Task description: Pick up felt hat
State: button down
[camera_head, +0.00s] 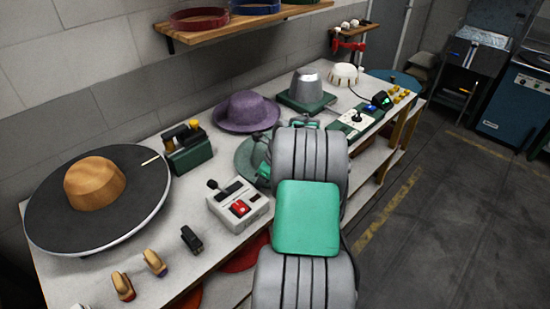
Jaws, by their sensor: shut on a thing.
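A green felt hat (246,158) is at the middle of the workbench, its right part hidden behind my arm. My gripper (264,143) is almost wholly hidden behind my arm links; only a dark sliver shows at the hat. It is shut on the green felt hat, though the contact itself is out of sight. I cannot tell whether the hat's brim is clear of the bench top. A purple felt hat (248,110) rests just behind it, against the wall side of the bench, apart from my gripper.
The workbench (150,222) also holds a round dark plate with a wooden hat block (95,183), a green tool caddy (188,155), a control box with a red switch (239,208), a metal cone press (307,90) and a white hat form (344,74). Open floor lies right.

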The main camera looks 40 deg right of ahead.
jog(key=shift+r, duration=0.15)
notch_tip(320, 180, up, 10)
dwell(0.3)
jog(key=c, duration=2.1)
grip_release()
grip_shut()
